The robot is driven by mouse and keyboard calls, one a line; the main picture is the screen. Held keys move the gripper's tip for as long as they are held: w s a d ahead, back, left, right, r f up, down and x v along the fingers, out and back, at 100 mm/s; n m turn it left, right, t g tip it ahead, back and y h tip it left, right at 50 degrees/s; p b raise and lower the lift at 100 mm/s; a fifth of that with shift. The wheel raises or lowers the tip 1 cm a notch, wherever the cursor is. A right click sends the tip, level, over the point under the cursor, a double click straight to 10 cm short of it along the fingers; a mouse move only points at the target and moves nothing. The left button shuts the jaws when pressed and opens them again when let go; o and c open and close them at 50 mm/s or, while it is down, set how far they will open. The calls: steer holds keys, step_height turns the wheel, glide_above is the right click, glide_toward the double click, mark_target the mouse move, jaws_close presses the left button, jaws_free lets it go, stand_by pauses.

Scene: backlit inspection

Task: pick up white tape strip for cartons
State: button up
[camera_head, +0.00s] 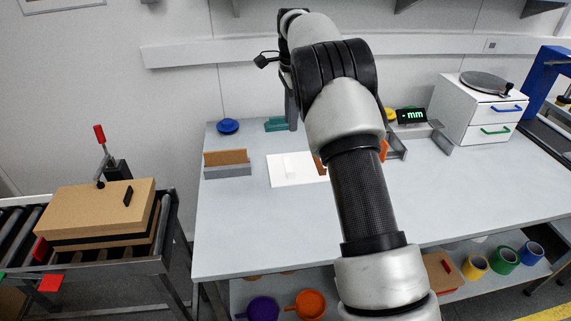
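A bright white flat panel (279,181) lies on the grey table, left of my arm. A faint pale shape (291,164) shows on it; it may be the white tape strip, but white on white makes it too hard to tell. My arm comes down across the middle of the view and covers the panel's right end. My gripper is hidden behind the arm, so its fingers and anything in them do not show.
Left of the panel stands a grey block with a brown board (225,157). A blue round thing (228,126) lies behind. A display reading "mm" (411,116) and a white drawer unit (478,113) stand right. The table's front left (240,230) is clear.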

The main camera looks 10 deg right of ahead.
steer(key=m+b, duration=0.1)
glide_toward(291, 170)
steer(key=s, duration=0.1)
steer(key=s+a, duration=0.1)
steer(key=s+f, duration=0.1)
steer(key=shift+s+a+f, duration=0.1)
steer(key=shift+a, duration=0.25)
steer(key=f, duration=0.4)
steer(key=shift+s+d+f, duration=0.1)
steer(key=shift+s+d, duration=0.25)
steer(key=shift+d, duration=0.05)
steer(key=shift+f, duration=0.55)
jaws_close()
